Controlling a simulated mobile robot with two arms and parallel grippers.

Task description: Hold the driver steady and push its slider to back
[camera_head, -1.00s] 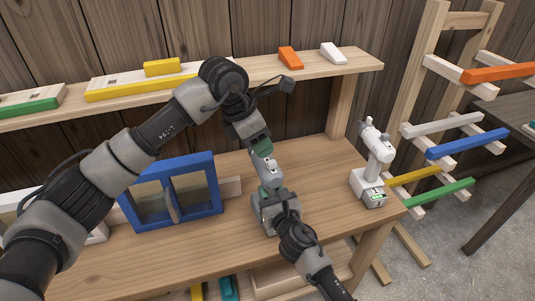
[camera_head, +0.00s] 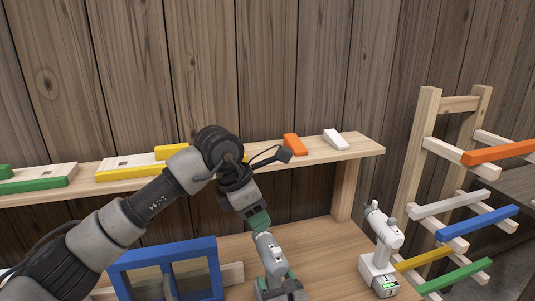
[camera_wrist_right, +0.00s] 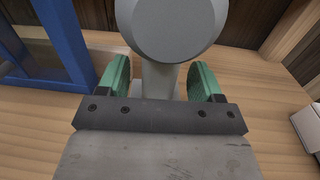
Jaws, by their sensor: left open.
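A grey-white driver (camera_head: 270,252) stands upright on the wooden workbench (camera_head: 318,232), its lower part partly hidden by my right gripper. My left gripper (camera_head: 261,222) is open at the top rear end of this driver, close to or touching it; I cannot tell which. The slider's position is too small to tell.
A second white driver (camera_head: 382,248) stands at the bench's right. A blue frame (camera_head: 112,272) stands at the left. A shelf (camera_head: 235,160) behind carries yellow, green, orange and white pieces. A rack (camera_head: 418,150) with coloured bars is at the right.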

